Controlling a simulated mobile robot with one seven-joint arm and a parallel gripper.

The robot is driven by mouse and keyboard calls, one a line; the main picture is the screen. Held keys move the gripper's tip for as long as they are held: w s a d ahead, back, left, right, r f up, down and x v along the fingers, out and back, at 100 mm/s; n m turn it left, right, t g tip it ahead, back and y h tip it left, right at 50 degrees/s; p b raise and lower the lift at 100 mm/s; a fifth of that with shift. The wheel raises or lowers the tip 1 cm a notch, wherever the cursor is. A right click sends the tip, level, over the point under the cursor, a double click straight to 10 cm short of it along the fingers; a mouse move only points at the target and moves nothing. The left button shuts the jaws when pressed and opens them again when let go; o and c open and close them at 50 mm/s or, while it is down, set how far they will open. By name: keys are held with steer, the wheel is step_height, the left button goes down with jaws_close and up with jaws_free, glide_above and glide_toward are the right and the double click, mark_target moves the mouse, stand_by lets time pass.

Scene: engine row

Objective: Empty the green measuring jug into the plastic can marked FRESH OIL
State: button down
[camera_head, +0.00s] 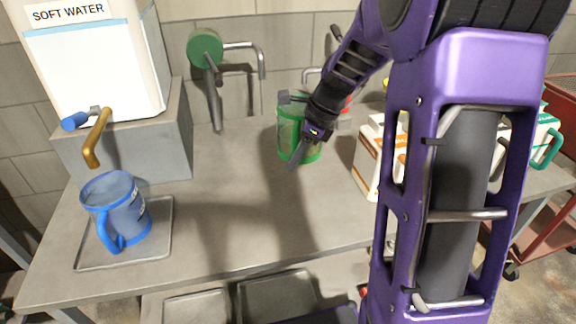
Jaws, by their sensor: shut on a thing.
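The green measuring jug (286,128) is at the back middle of the bench, upright, with see-through green sides. My gripper (298,150) is at its right side, shut on it; the arm hides part of the jug. I cannot tell whether the jug touches the bench or what is in it. White plastic cans stand right of the jug: one with orange markings (368,160) and one with a green handle (545,140). My arm hides much of them, and no FRESH OIL lettering is readable.
A blue jug (118,212) stands on a tray (162,240) at the left, below the brass tap (98,138) of the SOFT WATER tank (95,60). A green-ended pipe fitting (205,50) is at the back wall. The bench middle (230,215) is clear. A red cart (530,230) stands at right.

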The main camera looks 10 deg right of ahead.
steer(key=w+d+r+m+t+h, duration=0.1)
steer(key=r+m, duration=0.2)
steer(key=w+d+r+m+t+h+p, duration=0.1)
steer(key=d+r+m, duration=0.1)
steer(key=r+m, duration=0.1)
steer(key=w+d+r+m+h+p, duration=0.1)
steer(key=w+r+m, duration=0.1)
steer(key=m, duration=0.3)
steer(key=shift+d+r+t, duration=0.15)
steer(key=shift+r+t, duration=0.25)
steer(key=shift+r, duration=0.5)
steer(key=shift+w+d+r+m+h+p, duration=0.15)
steer(key=shift+d+r+m+h, duration=0.15)
steer(key=shift+r+m, duration=0.25)
steer(key=shift+w+d+r+m+h+p, duration=0.15)
steer(key=shift+r+m+h, duration=0.2)
steer(key=shift+m, duration=0.3)
steer(key=shift+s+d+r+m+y, duration=0.1)
steer(key=shift+d+r+m+y, duration=0.1)
steer(key=shift+d+y, duration=0.3)
steer(key=shift+d+r+m+y, duration=0.1)
steer(key=shift+d+r+y, duration=0.1)
steer(key=shift+y, duration=0.45)
steer(key=shift+d+r, duration=0.1)
steer(key=shift+a+r+y, duration=0.2)
steer(key=shift+r+y, duration=0.65)
steer(key=shift+y, duration=0.05)
